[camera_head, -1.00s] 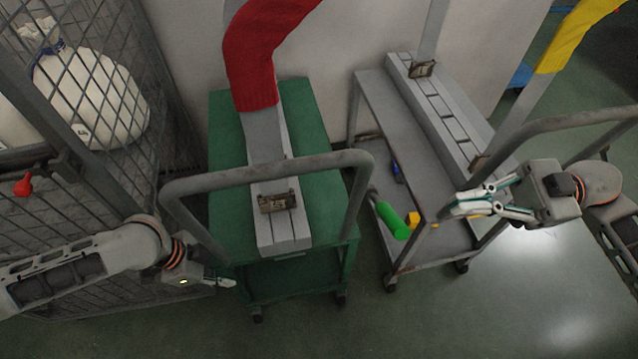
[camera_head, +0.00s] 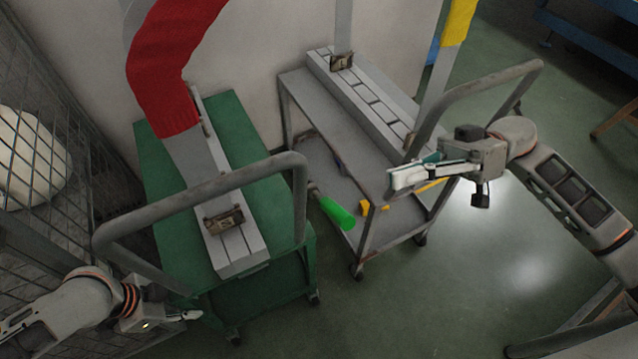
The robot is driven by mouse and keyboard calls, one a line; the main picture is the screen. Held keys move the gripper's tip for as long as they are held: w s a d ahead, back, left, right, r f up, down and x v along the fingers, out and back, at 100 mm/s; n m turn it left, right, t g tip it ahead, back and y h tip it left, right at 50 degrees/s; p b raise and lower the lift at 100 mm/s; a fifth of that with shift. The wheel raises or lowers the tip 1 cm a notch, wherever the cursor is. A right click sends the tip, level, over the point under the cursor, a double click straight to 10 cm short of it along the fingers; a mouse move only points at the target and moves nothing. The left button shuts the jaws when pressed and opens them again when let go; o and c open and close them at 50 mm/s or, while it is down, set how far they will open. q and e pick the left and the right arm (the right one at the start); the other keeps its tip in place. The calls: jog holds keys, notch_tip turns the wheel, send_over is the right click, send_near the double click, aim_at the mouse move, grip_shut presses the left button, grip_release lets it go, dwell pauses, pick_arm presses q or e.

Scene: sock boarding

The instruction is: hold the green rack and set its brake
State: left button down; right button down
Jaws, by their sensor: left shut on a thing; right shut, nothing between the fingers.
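The green rack (camera_head: 268,210) is a wheeled cart at the left of centre, with a grey tubular handle (camera_head: 205,190) across its front end. A grey board with a red sock (camera_head: 172,75) stands on its top. My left gripper (camera_head: 190,315) is low at the rack's front left corner, shut, apparently on part of the rack; the exact contact is hidden. My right gripper (camera_head: 398,180) is shut and empty, in front of the grey cart, to the right of the green rack. Casters (camera_head: 314,298) show under the green rack; I cannot make out the brake.
A wire cage (camera_head: 40,160) with a white sack stands at left. Floor in front is clear.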

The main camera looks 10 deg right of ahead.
aim_at(353, 224)
jog(key=x, duration=1)
jog(key=shift+s, duration=0.1)
notch_tip(353, 224, down, 9)
jog(key=s+n+g, duration=0.2)
jog(key=n, duration=1)
jog(key=shift+d+g+h, duration=0.3)
jog(key=shift+d+h, duration=0.05)
jog(key=shift+h, duration=0.05)
jog(key=shift+f, duration=0.3)
jog(key=shift+w+d, duration=0.1)
